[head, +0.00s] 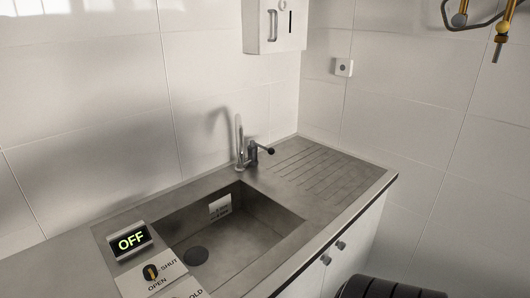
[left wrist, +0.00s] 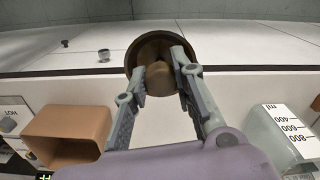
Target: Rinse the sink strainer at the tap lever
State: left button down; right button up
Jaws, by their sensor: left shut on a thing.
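In the left wrist view my left gripper (left wrist: 164,78) is shut on the knob of a round brown cup-like piece, which looks like the sink strainer (left wrist: 133,55). The strainer and both grippers are out of the head view.
An OFF display (head: 131,241) and a SHUT/OPEN plate (head: 152,273) sit left of the sink. The ribbed drainboard (head: 318,170) is clear. A wall dispenser (head: 275,25) hangs above. The wrist view shows a brown open box (left wrist: 68,136) and a marked beaker (left wrist: 285,135).

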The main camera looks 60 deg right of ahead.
aim_at(271, 151)
jog(key=z, duration=1.8)
